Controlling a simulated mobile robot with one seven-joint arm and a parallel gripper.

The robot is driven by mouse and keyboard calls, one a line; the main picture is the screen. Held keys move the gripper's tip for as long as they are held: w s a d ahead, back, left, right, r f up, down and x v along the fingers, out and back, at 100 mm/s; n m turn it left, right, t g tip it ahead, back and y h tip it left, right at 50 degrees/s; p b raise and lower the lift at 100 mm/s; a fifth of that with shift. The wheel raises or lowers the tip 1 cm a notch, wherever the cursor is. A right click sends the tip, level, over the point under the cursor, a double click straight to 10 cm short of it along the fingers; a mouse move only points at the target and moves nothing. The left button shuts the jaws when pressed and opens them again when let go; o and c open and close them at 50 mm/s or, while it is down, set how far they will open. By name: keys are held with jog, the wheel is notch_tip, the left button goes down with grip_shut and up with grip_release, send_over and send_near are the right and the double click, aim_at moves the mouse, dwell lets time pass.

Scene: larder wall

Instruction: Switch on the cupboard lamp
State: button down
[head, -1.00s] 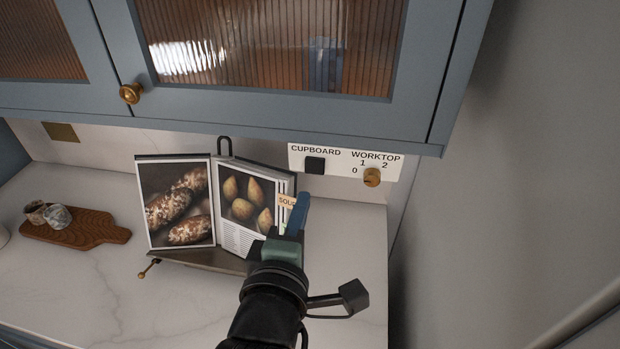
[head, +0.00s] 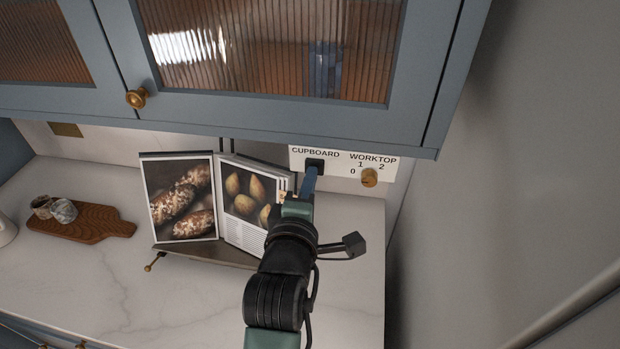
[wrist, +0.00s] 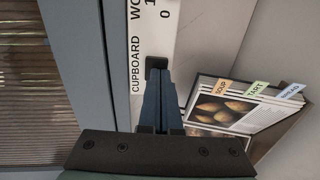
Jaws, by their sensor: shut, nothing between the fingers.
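The black cupboard switch (head: 314,164) sits on a white wall plate (head: 338,171) under the word CUPBOARD. It also shows in the wrist view (wrist: 156,65), just beyond my fingertips. My gripper (head: 311,172) is shut and empty, with its blue fingers pointing up at the switch. In the wrist view the closed fingers (wrist: 156,75) overlap the lower edge of the switch. I cannot tell whether they touch it. The brass worktop knob (head: 369,177) is on the same plate to the right.
An open cookbook (head: 180,197) stands on a holder close to the left of my arm. The grey-blue wall cupboard (head: 290,108) overhangs the plate. A wooden board (head: 85,222) with small cups lies at far left. The counter right of my arm is clear.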

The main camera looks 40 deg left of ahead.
jog(key=shift+f, duration=0.15)
jog(key=t+b, duration=0.1)
jog(key=b, duration=0.3)
jog(key=t+y+b, duration=0.1)
jog(key=b, duration=0.3)
jog(key=shift+w+a+f, duration=0.1)
jog(key=shift+w+f, duration=0.05)
jog(key=shift+f, duration=0.2)
jog(key=shift+r+t+b, duration=0.2)
jog(key=shift+t+b, duration=0.1)
jog(key=shift+f, duration=0.1)
